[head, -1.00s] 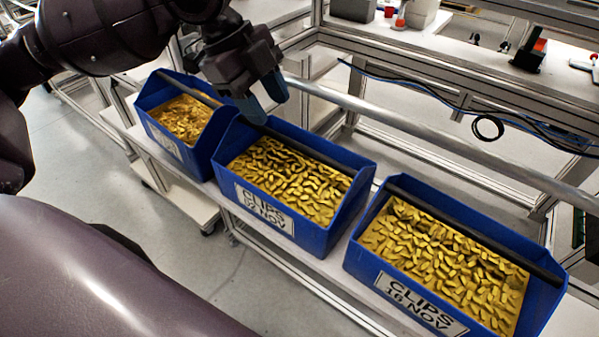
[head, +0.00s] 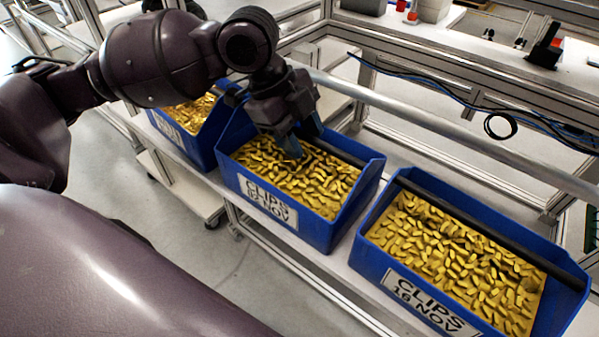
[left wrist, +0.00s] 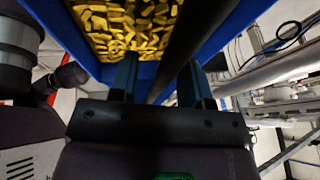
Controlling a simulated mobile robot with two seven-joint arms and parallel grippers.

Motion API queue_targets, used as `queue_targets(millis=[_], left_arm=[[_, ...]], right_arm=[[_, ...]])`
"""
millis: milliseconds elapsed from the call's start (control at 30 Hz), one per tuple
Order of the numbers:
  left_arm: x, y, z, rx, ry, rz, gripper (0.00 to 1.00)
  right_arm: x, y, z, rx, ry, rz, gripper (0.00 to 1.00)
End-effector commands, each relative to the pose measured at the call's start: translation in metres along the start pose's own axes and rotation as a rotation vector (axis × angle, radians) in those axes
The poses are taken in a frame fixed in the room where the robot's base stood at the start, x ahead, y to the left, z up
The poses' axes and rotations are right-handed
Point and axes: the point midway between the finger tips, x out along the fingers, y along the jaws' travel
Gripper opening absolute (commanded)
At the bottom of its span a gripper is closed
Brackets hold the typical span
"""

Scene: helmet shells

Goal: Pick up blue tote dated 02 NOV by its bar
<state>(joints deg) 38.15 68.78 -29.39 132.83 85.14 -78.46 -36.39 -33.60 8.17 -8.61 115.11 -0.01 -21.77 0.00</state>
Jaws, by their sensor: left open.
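The middle blue tote (head: 318,233) holds yellow clips, and its label seems to read 02 NOV, the first digit unclear. Its dark bar (head: 345,156) runs along the back side, partly hidden by my left gripper. My left gripper (head: 302,138) is open and points down at the bar's left part, over the clips' back edge. In the left wrist view the bar (left wrist: 181,55) passes between the two spread fingers of the gripper (left wrist: 160,82). I cannot tell whether the fingers touch it. My right gripper is not in view.
A blue tote labelled 16 NOV (head: 360,262) stands to the right, with its own dark bar (head: 470,226). Another blue tote (head: 199,152) stands close on the left, partly behind my arm. A metal rail (head: 420,138) runs behind the totes, with blue cables (head: 440,95) beyond.

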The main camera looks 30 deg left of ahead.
Motion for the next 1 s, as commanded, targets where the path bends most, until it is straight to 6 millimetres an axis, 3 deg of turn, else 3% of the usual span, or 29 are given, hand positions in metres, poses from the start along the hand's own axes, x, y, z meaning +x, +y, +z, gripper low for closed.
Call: queue_targets(millis=[133,433,1000], left_arm=[[-0.0005,-0.0001,-0.0001,0.0,0.0,0.0,0.44],[-0.0006,0.0,0.0,-0.001,0.0,0.0,0.0],[-0.0005,0.0001,0.0,-0.001,0.0,0.001,0.0]], right_arm=[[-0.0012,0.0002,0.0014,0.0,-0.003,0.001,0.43],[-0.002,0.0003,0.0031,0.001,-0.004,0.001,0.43],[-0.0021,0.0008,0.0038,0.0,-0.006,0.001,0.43]])
